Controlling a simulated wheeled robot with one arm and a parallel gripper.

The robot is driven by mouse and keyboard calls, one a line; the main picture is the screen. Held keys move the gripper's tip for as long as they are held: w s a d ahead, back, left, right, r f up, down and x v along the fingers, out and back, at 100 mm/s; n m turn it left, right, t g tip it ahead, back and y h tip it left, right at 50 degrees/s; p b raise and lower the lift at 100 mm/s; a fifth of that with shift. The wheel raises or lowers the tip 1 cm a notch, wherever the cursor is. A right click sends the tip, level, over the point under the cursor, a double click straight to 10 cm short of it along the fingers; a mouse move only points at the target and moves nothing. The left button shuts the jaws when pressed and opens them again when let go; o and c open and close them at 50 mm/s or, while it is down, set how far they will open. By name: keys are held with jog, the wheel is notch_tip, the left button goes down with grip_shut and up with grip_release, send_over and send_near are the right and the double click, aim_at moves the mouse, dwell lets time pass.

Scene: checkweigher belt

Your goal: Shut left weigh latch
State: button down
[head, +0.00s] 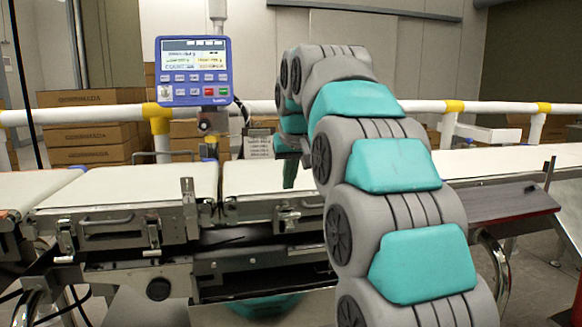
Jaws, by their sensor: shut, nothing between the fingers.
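A metal latch (106,222) with a bar-shaped handle sits on the front side of the left belt section. An upright metal piece (188,205) stands at that section's right front corner, rising above the belt edge. I cannot tell which of these is the left weigh latch, or whether it is open. Another metal latch (288,216) is on the front of the middle belt section. My gripper (290,182) shows as a narrow teal tip pointing down over the middle belt. It looks shut and empty, up and right of the upright piece, apart from the latches.
A blue control panel (194,72) stands on a post behind the belts. A white and yellow guard rail (90,114) runs behind, with cardboard boxes (92,133) beyond it. My arm covers much of the right side. The left belt top (130,187) is clear.

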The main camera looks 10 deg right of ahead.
aim_at(292, 216)
jog(key=shift+x, duration=0.9)
jog(key=shift+s+f, duration=0.3)
jog(key=shift+s, duration=0.3)
jog(key=shift+s+f, duration=0.9)
jog(key=shift+f, duration=0.1)
jog(key=shift+f, duration=0.15)
jog(key=shift+s+f+t+b, duration=0.1)
jog(key=shift+s+t+b, duration=0.1)
jog(key=shift+t+b, duration=0.3)
jog(key=shift+s+f+b, duration=0.15)
jog(key=shift+s+b, duration=0.05)
jog(key=shift+b, duration=0.5)
